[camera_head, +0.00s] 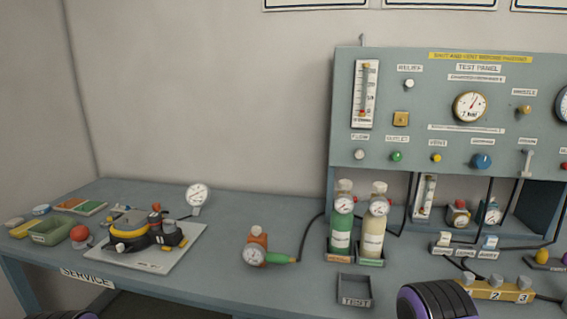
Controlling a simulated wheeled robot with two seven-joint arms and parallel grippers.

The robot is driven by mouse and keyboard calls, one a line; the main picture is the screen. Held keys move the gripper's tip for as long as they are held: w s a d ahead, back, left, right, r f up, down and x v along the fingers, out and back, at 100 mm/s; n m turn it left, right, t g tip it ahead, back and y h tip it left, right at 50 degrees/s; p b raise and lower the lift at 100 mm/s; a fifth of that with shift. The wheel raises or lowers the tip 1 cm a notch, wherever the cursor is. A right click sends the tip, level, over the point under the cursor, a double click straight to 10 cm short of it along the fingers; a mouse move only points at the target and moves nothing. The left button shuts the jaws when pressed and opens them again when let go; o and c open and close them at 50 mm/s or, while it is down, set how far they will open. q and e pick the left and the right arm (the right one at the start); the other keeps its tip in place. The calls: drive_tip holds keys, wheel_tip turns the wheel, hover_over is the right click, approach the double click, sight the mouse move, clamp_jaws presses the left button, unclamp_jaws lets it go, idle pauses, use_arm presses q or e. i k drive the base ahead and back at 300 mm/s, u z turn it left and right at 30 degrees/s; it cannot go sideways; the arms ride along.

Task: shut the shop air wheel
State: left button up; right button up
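A grey test panel (440,118) stands at the back right of the bench. Its lower row carries a round blue wheel (481,161), a yellow knob (436,158), a green knob (396,156) and a white knob (360,154). The label above the blue wheel is too small to read, so I cannot tell for sure which control is the shop air wheel, nor whether it is open or shut. Dark, purple-ringed parts of my arms show at the bottom edge. Neither gripper is in view.
Two gauged bottles, green (341,232) and cream (374,235), stand in front of the panel. An orange regulator (257,247) and an empty TEST tray (355,290) are nearer. A yellow numbered block (497,290) lies front right. Hoses cross the right side.

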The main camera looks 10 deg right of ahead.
sight(482, 161)
drive_tip(key=z, duration=2.15)
